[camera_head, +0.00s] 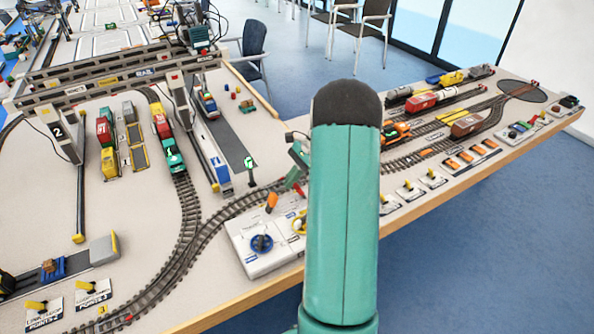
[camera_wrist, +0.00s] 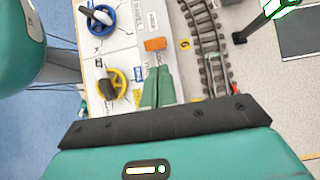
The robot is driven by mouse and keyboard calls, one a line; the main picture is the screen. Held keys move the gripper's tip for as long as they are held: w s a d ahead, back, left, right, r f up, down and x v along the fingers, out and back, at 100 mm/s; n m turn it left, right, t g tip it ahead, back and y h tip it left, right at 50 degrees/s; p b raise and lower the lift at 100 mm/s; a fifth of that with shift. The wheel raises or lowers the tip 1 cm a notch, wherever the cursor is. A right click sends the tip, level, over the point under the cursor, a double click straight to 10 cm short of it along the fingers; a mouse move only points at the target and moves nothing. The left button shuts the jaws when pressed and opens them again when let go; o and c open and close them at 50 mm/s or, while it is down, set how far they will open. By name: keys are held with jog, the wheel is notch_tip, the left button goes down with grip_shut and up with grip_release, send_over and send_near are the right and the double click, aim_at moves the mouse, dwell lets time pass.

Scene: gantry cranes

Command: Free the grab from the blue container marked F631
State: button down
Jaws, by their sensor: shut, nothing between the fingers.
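My gripper (camera_wrist: 160,72) is shut and empty in the wrist view, its green fingertips close to an orange lever handle (camera_wrist: 155,44) on a white control panel. I cannot tell whether they touch. The head view shows my gripper (camera_head: 289,184) above the panel (camera_head: 263,262), beside the same orange handle (camera_head: 272,201). The panel also carries a blue handwheel (camera_head: 261,243) and a yellow handwheel (camera_head: 299,225), partly hidden by my arm. A small blue block (camera_head: 53,267), possibly a container, lies at the lower left. I cannot read the F631 mark or make out a grab.
Gantry cranes (camera_head: 64,138) stand over rails at the left, with train wagons (camera_head: 107,145) between. Curved track (camera_head: 190,240) passes behind the panel. More trains (camera_head: 425,100) and several switch levers (camera_head: 410,188) occupy the right. A wooden table edge runs along the front.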

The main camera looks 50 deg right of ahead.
aim_at(271, 204)
jog(key=shift+x, duration=2.1)
jog(key=shift+w, duration=0.1)
jog(key=shift+a+r+h, duration=0.15)
jog(key=shift+h, duration=0.15)
